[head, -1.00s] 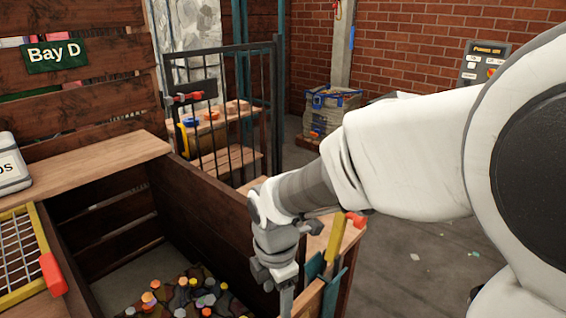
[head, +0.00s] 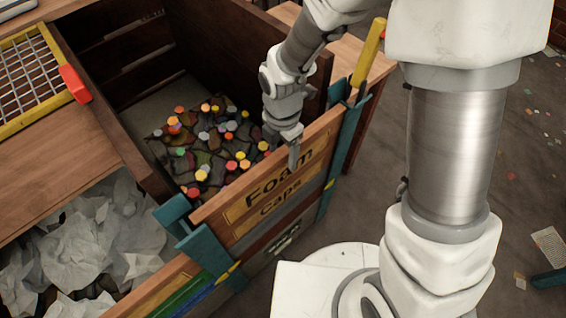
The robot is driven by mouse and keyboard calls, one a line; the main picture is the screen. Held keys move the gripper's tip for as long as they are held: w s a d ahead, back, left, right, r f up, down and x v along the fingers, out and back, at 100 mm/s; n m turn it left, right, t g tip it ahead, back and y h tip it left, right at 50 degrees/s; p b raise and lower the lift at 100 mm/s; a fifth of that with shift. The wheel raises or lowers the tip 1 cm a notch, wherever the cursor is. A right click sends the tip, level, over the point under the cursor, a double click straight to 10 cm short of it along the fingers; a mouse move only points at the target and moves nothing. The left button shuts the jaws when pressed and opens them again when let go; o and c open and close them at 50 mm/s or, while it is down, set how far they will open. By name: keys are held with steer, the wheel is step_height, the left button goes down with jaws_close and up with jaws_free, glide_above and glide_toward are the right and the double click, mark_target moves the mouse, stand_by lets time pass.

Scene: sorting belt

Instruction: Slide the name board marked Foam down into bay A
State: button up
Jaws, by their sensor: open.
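The wooden name board (head: 237,198) carries dark lettering "Foam" above "caps" on orange plates. It stands across the front of a wooden bay, between a left teal rail (head: 207,252) and a right teal rail (head: 343,140). How its ends sit in the rails is unclear. My gripper (head: 293,157) points down at the board's top edge, right of its middle. It is open; one finger shows in front of the board's face, and the other is hidden. No letter A shows on this bay.
Colored caps (head: 215,140) lie inside the bay behind the board. Crumpled white paper (head: 85,240) fills the bay at left. A yellow handle (head: 370,55) rises by the right rail. A yellow-framed mesh (head: 32,65) lies at upper left.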

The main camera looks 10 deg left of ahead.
mark_target(283, 165)
steer(key=shift+f+b, duration=0.55)
steer(key=shift+f, duration=2.25)
steer(key=shift+c, duration=0.3)
jaws_close()
steer(key=c, duration=0.7)
jaws_free()
steer(key=shift+c, duration=0.2)
jaws_close()
